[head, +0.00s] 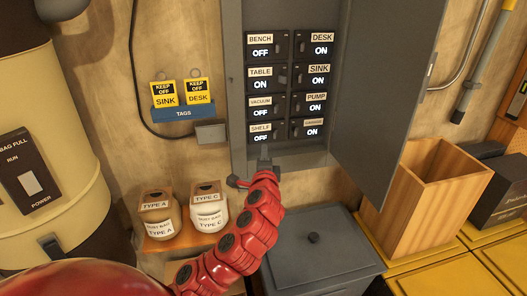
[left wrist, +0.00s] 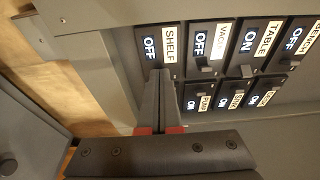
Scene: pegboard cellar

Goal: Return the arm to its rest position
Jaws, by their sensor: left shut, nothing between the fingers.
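My left arm is red and reaches up from the bottom of the head view. Its gripper (head: 264,154) is shut and empty, just below the SHELF switch (head: 261,131) of the grey breaker panel (head: 237,110). In the left wrist view the closed fingers (left wrist: 161,82) point at the SHELF switch (left wrist: 150,48), which reads OFF. I cannot tell whether the fingertips touch it. BENCH and VACUUM also read OFF; TABLE, DESK, SINK and PUMP read ON. The lowest right switch (head: 308,127) reads ON; its label is too small to read. My right gripper is not in view.
The panel door (head: 385,80) hangs open to the right. Below are a grey lidded bin (head: 320,262) and a wooden box (head: 432,200). Bag holders TYPE A (head: 157,215) and TYPE C (head: 209,208) stand left of my arm, under a blue tag rack (head: 183,113).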

